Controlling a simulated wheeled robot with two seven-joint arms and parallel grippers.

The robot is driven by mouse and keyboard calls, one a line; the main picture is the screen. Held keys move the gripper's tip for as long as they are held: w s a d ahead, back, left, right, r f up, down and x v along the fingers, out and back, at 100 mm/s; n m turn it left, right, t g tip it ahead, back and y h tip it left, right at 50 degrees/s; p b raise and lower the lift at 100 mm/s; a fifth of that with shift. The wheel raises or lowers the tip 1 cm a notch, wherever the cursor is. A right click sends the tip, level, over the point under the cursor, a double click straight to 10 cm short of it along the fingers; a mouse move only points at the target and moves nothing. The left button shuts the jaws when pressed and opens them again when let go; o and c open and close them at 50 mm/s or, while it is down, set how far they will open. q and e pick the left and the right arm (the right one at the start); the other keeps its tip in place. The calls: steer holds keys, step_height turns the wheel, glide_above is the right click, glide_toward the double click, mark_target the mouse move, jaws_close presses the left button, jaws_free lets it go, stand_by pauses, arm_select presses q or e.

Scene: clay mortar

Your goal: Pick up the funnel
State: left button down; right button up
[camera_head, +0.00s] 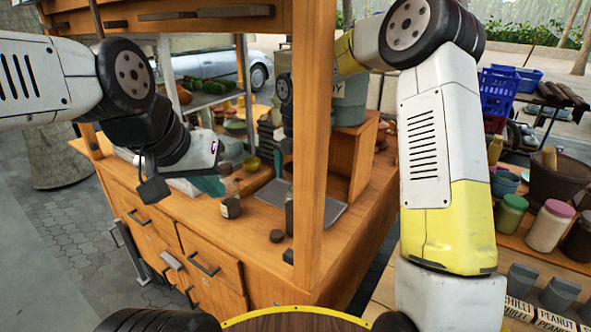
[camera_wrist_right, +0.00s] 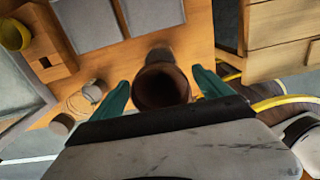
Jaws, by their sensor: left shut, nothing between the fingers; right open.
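My left gripper (camera_head: 210,185) is over the wooden cart counter, its teal fingers shut and empty, partly hidden by its own wrist. My right gripper (camera_wrist_right: 160,92) is open in the right wrist view, one teal finger on each side of a dark brown, round, hollow object (camera_wrist_right: 162,88). This may be the funnel, but its full shape is not clear. The fingers look apart from it. In the head view the right gripper is mostly hidden behind the wooden post, and I cannot clearly make out a funnel there.
The wooden counter (camera_head: 345,245) holds a small brown bottle (camera_head: 231,206) and a dark round lid (camera_head: 277,236). An upright post (camera_head: 313,130) stands at the counter's corner. A side table at right carries jars (camera_head: 550,226) and a brown bowl (camera_head: 558,178).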

steer(key=shift+f, duration=0.55)
steer(key=c, duration=1.4)
steer(key=shift+r, duration=0.1)
steer(key=shift+c, duration=0.2)
step_height(320, 180, up, 15)
